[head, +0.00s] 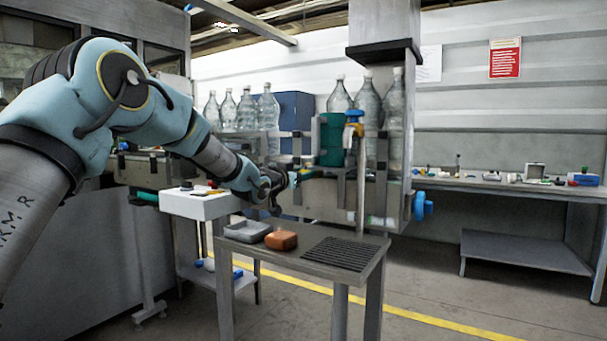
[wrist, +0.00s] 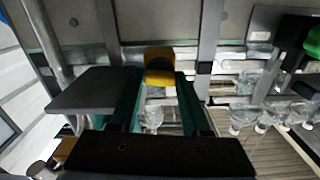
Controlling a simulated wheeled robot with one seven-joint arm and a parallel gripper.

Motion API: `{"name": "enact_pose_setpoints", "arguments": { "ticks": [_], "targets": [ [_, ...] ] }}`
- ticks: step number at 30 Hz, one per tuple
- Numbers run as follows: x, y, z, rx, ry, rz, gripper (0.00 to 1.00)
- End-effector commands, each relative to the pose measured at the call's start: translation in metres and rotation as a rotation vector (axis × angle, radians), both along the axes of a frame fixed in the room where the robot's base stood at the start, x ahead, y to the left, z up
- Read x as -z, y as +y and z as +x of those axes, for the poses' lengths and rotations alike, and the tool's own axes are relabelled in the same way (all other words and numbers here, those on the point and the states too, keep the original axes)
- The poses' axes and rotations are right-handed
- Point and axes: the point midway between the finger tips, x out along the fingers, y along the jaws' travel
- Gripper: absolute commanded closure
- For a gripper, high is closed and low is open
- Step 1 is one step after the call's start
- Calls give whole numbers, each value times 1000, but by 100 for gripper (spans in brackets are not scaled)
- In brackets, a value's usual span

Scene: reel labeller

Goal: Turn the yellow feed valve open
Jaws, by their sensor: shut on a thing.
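The yellow feed valve (wrist: 159,62) shows in the wrist view as a small yellow block in front of a grey metal panel. My gripper (wrist: 161,78) has its two dark green fingers on either side of the valve, shut on it. In the head view my gripper (head: 295,178) reaches the front of the bottle machine, left of the green cylinder (head: 331,140). The valve's handle is too small and covered there to make out, and its turn angle cannot be told.
A small table (head: 312,262) below my gripper holds a grey tray (head: 247,232), an orange-brown block (head: 281,240) and a dark ribbed mat. Glass bottles (head: 367,102) stand on the machine. A blue knob (head: 421,206) sticks out at its right end.

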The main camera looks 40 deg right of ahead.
Motion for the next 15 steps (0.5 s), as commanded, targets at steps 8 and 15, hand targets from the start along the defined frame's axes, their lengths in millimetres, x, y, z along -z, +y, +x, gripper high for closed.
{"name": "enact_pose_setpoints", "arguments": {
  "ticks": [8,15],
  "targets": [
    [2,0,0,0,10,0,100],
    [2,0,0,0,10,2,46]
  ]
}}
